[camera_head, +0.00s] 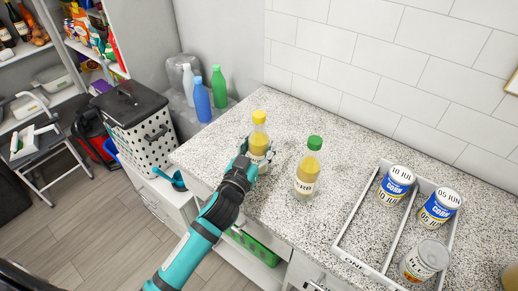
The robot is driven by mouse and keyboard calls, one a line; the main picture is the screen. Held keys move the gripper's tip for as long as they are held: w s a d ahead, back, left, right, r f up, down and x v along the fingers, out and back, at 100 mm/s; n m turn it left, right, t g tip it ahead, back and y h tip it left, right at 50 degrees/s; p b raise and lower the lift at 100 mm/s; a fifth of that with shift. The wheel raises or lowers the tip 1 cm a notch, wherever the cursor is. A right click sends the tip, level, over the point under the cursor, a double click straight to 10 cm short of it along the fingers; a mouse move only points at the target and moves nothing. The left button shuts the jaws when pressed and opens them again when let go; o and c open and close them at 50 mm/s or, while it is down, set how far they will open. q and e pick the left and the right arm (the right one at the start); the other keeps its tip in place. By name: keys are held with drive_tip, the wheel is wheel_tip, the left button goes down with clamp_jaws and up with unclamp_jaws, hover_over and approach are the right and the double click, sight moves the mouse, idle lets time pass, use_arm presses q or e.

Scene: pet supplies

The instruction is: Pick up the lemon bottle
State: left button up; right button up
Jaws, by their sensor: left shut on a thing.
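A bottle with a yellow cap and yellowish contents (258,139) stands upright, or nearly so, at the left part of the speckled counter (300,240). My left gripper (257,158) is shut on its lower body, coming from the front left; the fingers hide part of its label and base. I cannot tell whether its base touches the counter. A similar bottle with a green cap (308,170) stands to its right, apart from the gripper. The label words that would tell which is lemon are too small to read. My right gripper is out of view.
A white divided tray (367,207) on the right holds corn cans (438,208) and another can (424,260). A tiled wall (370,50) bounds the counter behind. Blue (202,100) and green (219,87) bottles and a dotted bin (138,133) stand beyond the left edge.

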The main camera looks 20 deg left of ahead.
sight(255, 142)
use_arm(q)
drive_tip(key=shift+r, duration=0.1)
drive_tip(key=c, duration=0.5)
drive_tip(key=shift+r, duration=0.1)
drive_tip(key=shift+r, duration=0.55)
wheel_tip(255, 142, up, 2)
drive_tip(key=shift+r, duration=0.1)
drive_tip(key=s+d+b, duration=0.1)
drive_tip(key=s+d, duration=0.2)
drive_tip(key=s+d+b, duration=0.1)
drive_tip(key=s+d, duration=0.2)
drive_tip(key=s, duration=0.1)
drive_tip(key=s+d+r+b, duration=0.1)
drive_tip(key=s+d, duration=0.2)
drive_tip(key=shift+s+d+r+b, duration=0.1)
drive_tip(key=shift+s+d+b, duration=0.25)
drive_tip(key=shift+s+b, duration=0.05)
drive_tip(key=shift+c, duration=0.2)
drive_tip(key=shift+s+d+r, duration=0.15)
drive_tip(key=shift+s+d, duration=0.35)
drive_tip(key=shift+s, duration=0.05)
